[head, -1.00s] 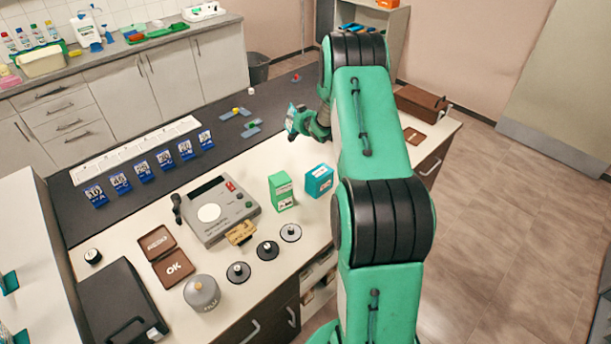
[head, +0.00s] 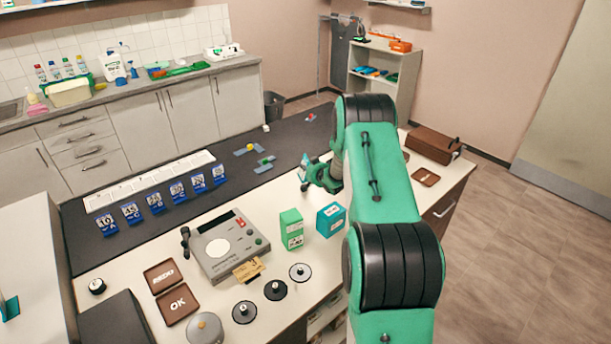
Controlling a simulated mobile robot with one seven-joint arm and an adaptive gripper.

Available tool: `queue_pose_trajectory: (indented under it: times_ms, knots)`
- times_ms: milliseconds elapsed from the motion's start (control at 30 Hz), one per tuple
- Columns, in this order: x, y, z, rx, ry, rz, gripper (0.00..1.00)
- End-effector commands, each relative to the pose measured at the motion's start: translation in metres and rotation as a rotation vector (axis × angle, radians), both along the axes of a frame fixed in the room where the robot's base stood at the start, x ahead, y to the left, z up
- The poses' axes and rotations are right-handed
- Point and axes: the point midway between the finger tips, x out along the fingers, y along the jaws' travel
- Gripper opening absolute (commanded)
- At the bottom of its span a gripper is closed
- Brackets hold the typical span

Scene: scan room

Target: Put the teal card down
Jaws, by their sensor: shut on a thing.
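My gripper (head: 311,174) is at the far end of my arm, over the rear part of the counter behind the two small boxes. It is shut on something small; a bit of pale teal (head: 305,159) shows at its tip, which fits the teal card. Most of the held thing is hidden or too small to make out. I cannot tell whether it touches the surface.
A green box (head: 291,229) and a teal box (head: 330,219) stand just in front of my gripper. A grey scale (head: 228,247) is to their left. Blue number cards (head: 155,202) line the dark strip (head: 255,190). A brown case (head: 433,146) is at the right.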

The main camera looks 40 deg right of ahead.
Motion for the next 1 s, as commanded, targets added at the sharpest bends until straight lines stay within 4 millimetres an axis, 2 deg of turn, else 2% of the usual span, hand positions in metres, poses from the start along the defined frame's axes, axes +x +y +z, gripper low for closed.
queue_pose_trajectory:
  times_ms: [233, 600, 1000]
  knots:
    - [0.0, 0.0, -0.002, 0.0, 0.0, 0.0, 0.0]
    - [0.0, 0.0, -0.036, 0.0, -0.001, -0.002, 0.0]
    - [0.0, 0.0, -0.038, 0.0, -0.001, 0.0, 0.0]
